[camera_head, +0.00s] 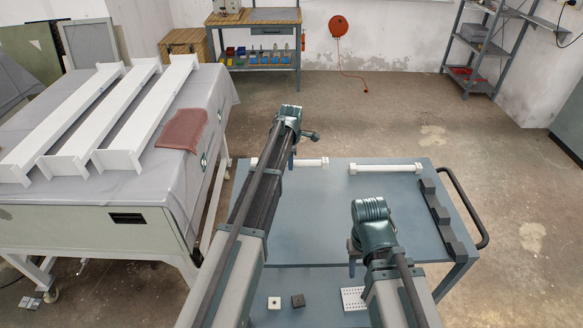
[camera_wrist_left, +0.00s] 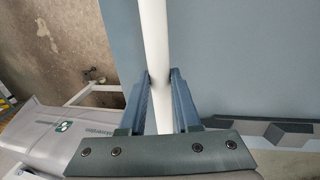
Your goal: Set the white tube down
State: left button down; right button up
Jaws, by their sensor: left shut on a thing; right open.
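A white tube (camera_head: 312,162) with thicker ends lies crosswise near the cart top's far edge, its middle partly hidden by my left arm. My left gripper (camera_head: 291,158) points down at it and is shut on it. In the left wrist view the tube (camera_wrist_left: 153,40) runs between the two blue fingers (camera_wrist_left: 160,80). I cannot tell whether it touches the cart top. A second white tube (camera_head: 385,168) lies to the right on the blue-grey cart top (camera_head: 330,215). My right gripper (camera_head: 353,258) is over the near part of the cart, away from both tubes; its fingers are mostly hidden.
Dark notched blocks (camera_head: 438,213) line the cart's right side, beside a black handle (camera_head: 466,208). A white block (camera_head: 274,302), a dark block (camera_head: 297,300) and a perforated plate (camera_head: 354,298) lie nearest me. A covered table (camera_head: 60,210) with long white profiles stands left.

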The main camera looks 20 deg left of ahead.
aim_at(291, 174)
pick_arm(q)
jog(key=shift+w+f+b, duration=0.25)
jog(key=shift+f+b, duration=0.65)
jog(key=shift+f, duration=0.05)
jog(key=shift+w+f+b, duration=0.25)
jog(key=shift+f+b, duration=0.6)
jog(key=shift+f, duration=0.05)
jog(key=shift+f, duration=0.2)
jog(key=c, duration=0.9)
grip_release()
jog(key=shift+r, duration=0.1)
notch_tip(291, 174, up, 12)
jog(key=s+p, duration=0.2)
jog(key=p, duration=1)
jog(key=s+d+m, duration=0.5)
jog(key=s+m, duration=0.3)
jog(key=s, duration=0.3)
jog(key=s+d+m+g, duration=0.1)
jog(key=s+d+m, duration=0.5)
jog(key=s, duration=0.6)
jog(key=s+d+m+g, duration=0.1)
jog(key=s+d+m, duration=0.5)
jog(key=s+m, duration=0.5)
jog(key=shift+s+y, duration=0.2)
jog(key=shift+y, duration=0.1)
